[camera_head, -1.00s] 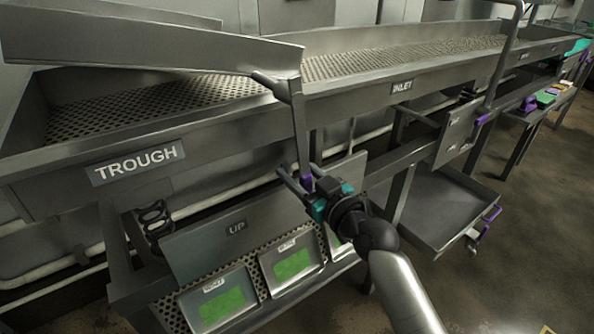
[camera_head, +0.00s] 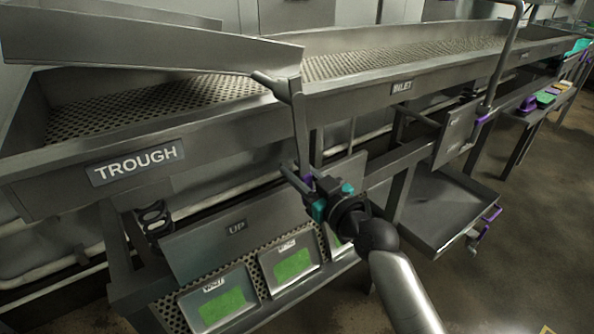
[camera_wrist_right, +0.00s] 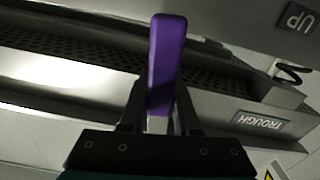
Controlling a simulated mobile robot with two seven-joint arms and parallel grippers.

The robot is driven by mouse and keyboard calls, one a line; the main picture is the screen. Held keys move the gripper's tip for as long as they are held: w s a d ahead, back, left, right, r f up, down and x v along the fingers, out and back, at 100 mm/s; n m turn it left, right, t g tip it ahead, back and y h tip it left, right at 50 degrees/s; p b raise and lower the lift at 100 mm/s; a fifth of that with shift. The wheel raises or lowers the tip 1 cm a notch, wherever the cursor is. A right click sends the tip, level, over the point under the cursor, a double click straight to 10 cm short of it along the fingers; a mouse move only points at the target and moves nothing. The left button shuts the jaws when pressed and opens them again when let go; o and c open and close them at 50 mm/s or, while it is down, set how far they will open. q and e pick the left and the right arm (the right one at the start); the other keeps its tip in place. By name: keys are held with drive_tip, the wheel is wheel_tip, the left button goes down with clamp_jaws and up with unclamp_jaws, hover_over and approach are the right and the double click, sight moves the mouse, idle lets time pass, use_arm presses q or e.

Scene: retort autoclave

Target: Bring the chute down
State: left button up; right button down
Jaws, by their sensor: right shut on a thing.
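The chute (camera_head: 150,45) is a long grey metal channel at the upper left of the head view, raised above the perforated trough bed. A metal lever (camera_head: 299,125) hangs down from its right end and ends in a purple grip (camera_head: 307,181). My right gripper (camera_head: 302,183) is shut on this purple grip, partly hiding it. In the right wrist view the purple grip (camera_wrist_right: 167,50) stands up between the fingers (camera_wrist_right: 155,110). My left gripper is not in view.
The trough front (camera_head: 95,180) runs close behind my gripper. A metal tray (camera_head: 450,215) with a purple handle sits to the right.

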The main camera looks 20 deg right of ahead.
idle(0.6)
drive_tip(key=shift+w+d+r+n+b, duration=0.1)
drive_tip(key=shift+w+d+n+b, duration=0.2)
drive_tip(key=shift+d+n+b, duration=0.4)
drive_tip(key=shift+w+d+r+n, duration=0.2)
drive_tip(key=shift+d+n, duration=0.15)
drive_tip(key=shift+d, duration=0.2)
drive_tip(key=shift+w+d+r+n, duration=0.15)
drive_tip(key=shift+d+r+n, duration=0.15)
drive_tip(key=shift+d, duration=0.2)
drive_tip(key=shift+w+d+r+n, duration=0.15)
drive_tip(key=shift+d+n, duration=0.2)
drive_tip(key=shift+d, duration=0.2)
drive_tip(key=c, duration=0.7)
unclamp_jaws()
drive_tip(key=shift+o, duration=0.3)
drive_tip(key=shift+s+f, duration=0.1)
